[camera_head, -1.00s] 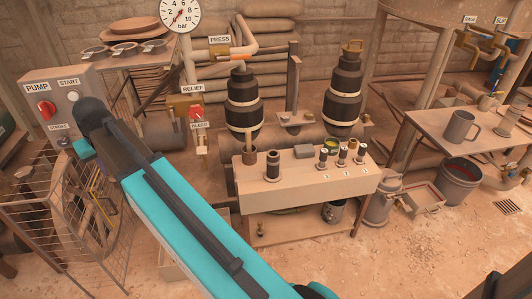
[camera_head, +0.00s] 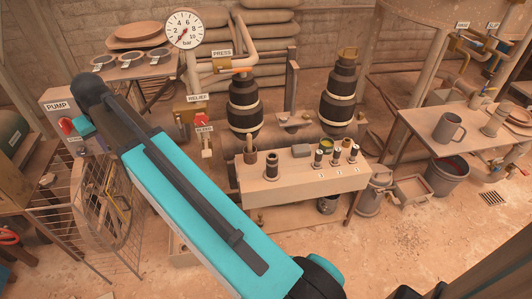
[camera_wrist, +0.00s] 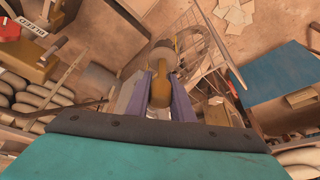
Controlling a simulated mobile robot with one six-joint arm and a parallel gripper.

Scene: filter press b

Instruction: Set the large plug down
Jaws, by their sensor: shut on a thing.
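In the wrist view my gripper (camera_wrist: 161,74) is shut, its two purple fingers on either side of a brass-brown grip, which I take for the large plug (camera_wrist: 160,94). A wider greyish rounded part shows beyond the fingertips; I cannot tell whether it belongs to the plug. The plug is in the air, with floor and a wire-mesh frame behind it. In the head view my arm reaches to the upper left, beside the pump panel (camera_head: 60,104). My fingers and the plug are hidden there.
A bench (camera_head: 300,185) holds a dark cylinder (camera_head: 272,165) and several smaller plugs near numbered tags. Two tall black-banded cylinders stand behind it. The wire cage (camera_head: 85,215) stands below my arm. A side table (camera_head: 440,150) holds a mug.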

